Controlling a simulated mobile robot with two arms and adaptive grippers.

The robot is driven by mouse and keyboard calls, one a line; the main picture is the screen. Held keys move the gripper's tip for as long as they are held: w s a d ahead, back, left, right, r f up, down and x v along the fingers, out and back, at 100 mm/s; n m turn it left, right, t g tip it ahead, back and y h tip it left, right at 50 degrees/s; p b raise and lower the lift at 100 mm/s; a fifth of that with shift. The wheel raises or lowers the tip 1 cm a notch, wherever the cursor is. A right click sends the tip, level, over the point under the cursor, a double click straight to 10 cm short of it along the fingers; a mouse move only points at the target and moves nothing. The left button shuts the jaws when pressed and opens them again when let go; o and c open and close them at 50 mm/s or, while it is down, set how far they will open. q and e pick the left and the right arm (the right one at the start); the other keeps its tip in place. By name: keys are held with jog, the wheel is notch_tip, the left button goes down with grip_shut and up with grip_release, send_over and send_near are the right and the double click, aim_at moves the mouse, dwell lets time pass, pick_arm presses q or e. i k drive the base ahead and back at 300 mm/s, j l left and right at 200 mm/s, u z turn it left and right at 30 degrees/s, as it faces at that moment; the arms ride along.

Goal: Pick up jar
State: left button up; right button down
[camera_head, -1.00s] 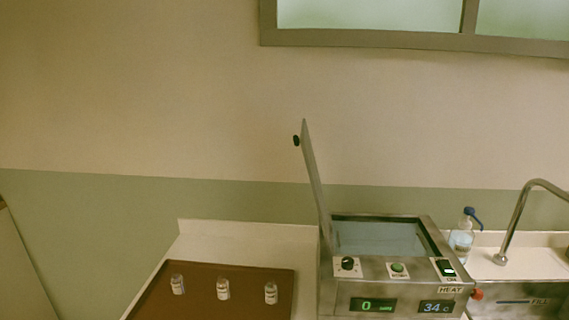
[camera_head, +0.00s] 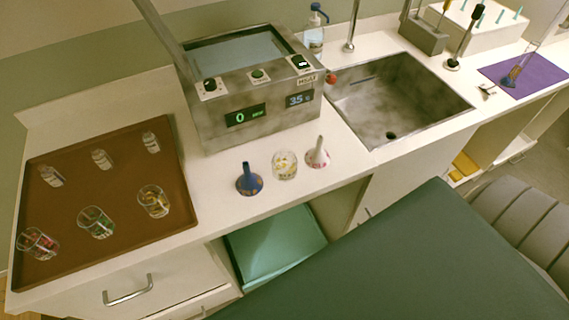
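A clear glass jar (camera_head: 285,165) with pale yellowish contents stands upright on the white counter, between a blue funnel (camera_head: 249,180) and a white funnel (camera_head: 317,153). More glass jars stand on the brown tray at the left. In its front row are a jar with red and green contents (camera_head: 39,244), a jar with green contents (camera_head: 96,222) and a jar with yellowish contents (camera_head: 153,201). Three small labelled bottles (camera_head: 102,159) stand in the tray's back row. Which jar the task means, I cannot tell. Neither of my grippers is in view.
The brown tray (camera_head: 110,185) lies on the counter's left end. A metal heater bath (camera_head: 262,125) with its lid raised stands behind the funnels, reading 0 and 35. A sink (camera_head: 395,105), soap bottle (camera_head: 314,38) and purple mat (camera_head: 525,72) are to the right. A large dark green surface (camera_head: 400,265) fills the lower right.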

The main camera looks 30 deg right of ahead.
aim_at(283, 162)
jog(key=k+l+u, duration=0.1)
jog(key=l, duration=0.25)
jog(key=k+l+u, duration=0.1)
jog(key=k+l, duration=0.15)
jog(key=k+l+u, duration=0.1)
jog(key=l, duration=0.35)
jog(key=k, duration=0.1)
